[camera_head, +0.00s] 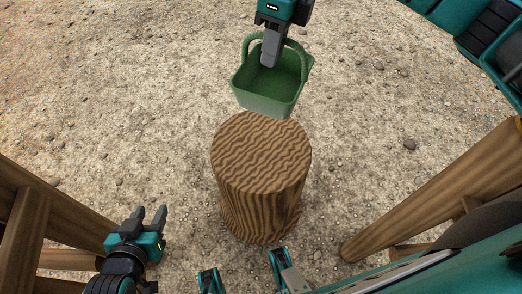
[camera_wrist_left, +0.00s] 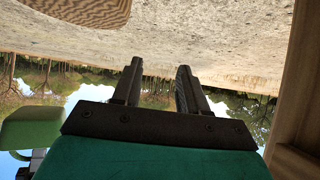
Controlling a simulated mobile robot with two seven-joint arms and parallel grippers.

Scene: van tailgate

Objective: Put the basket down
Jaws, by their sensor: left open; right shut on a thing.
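A green basket (camera_head: 266,103) with an arched handle hangs from my right gripper (camera_head: 270,58) at the top of the head view. The right gripper is shut on the basket's handle, and its fingers hide part of the handle and the inside. The basket appears just beyond the far edge of a wood-grained round stump (camera_head: 261,152); its height above the ground is hard to tell. My left gripper (camera_head: 150,212) is open and empty, low and left of the stump. In the left wrist view, the open fingers (camera_wrist_left: 157,72) hold nothing, and a green shape like the basket (camera_wrist_left: 32,127) shows at left.
The stump's flat top is bare. Brown wooden beams stand at the lower left (camera_head: 50,215) and right (camera_head: 440,190). Teal and black cases (camera_head: 490,40) sit at the upper right. Gravelly ground (camera_head: 130,90) is open around the stump and the basket.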

